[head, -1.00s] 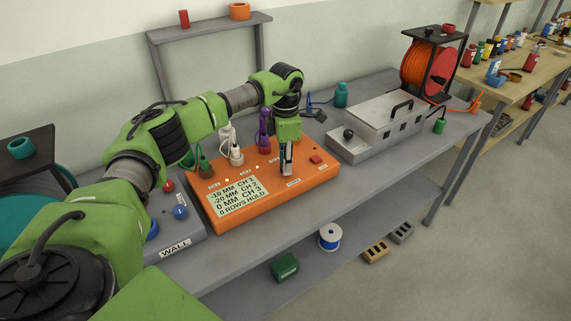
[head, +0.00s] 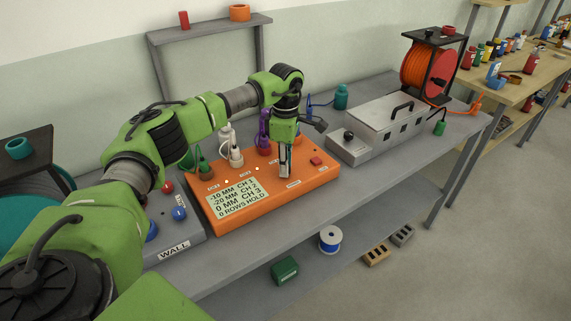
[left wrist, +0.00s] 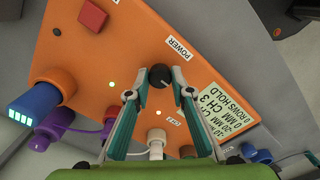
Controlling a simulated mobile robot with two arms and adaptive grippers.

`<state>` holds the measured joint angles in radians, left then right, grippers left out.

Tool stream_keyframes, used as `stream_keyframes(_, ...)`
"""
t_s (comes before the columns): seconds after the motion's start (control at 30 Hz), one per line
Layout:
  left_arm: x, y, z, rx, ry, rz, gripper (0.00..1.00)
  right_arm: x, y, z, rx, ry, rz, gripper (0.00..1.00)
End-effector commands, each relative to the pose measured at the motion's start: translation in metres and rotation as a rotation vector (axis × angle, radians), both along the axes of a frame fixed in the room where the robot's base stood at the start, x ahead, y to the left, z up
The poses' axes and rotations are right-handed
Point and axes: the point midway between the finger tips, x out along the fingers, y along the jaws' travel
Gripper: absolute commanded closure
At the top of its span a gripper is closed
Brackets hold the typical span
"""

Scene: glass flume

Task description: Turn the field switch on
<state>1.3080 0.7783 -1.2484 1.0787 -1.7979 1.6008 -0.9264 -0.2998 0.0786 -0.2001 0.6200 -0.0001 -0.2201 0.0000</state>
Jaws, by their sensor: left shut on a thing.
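The orange control box (head: 230,215) stands on the grey bench, with a small screen (head: 232,197), lit indicator dots and plugs along its back. My left gripper (head: 285,174) points down at its top near the front edge. In the left wrist view the gripper (left wrist: 160,78) is shut on a black knob (left wrist: 160,72) beside a label reading POWER (left wrist: 180,48). The fingers hide the knob in the head view. A red square button (left wrist: 92,15) is on the same box. No label reading FIELD is legible. My right gripper is not in view.
A grey metal box (head: 375,125) with a handle and a black knob (head: 348,135) stands to the right. A grey box marked WALL (head: 175,248) is at the left. Purple (head: 264,135) and white (head: 236,150) plugs stand close behind the gripper. The bench's front strip is clear.

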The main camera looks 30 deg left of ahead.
Motion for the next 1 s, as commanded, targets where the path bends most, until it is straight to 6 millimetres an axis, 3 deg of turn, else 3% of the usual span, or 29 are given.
stream_keyframes(0.23, 0.001, 0.000, 0.001, 0.001, -0.003, -0.001, 1.00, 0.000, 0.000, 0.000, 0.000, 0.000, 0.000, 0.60)
stream_keyframes(0.27, 0.001, 0.000, 0.001, 0.001, -0.003, -0.001, 0.74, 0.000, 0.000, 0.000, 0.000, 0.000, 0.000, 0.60)
stream_keyframes(0.3, 0.001, 0.000, 0.001, 0.001, -0.003, -0.001, 0.63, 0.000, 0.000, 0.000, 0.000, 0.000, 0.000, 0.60)
stream_keyframes(0.33, 0.001, 0.000, 0.001, 0.001, -0.003, -0.001, 0.62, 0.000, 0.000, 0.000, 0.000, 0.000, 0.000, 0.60)
stream_keyframes(0.73, 0.001, 0.000, 0.006, 0.001, -0.002, 0.000, 0.62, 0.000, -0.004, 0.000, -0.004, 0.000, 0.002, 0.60)
stream_keyframes(0.87, 0.001, 0.000, 0.025, 0.001, -0.005, 0.000, 0.62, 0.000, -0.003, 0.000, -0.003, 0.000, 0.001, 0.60)
stream_keyframes(1.0, 0.002, 0.000, 0.055, 0.001, -0.007, 0.000, 0.62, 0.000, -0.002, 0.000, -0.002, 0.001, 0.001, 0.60)
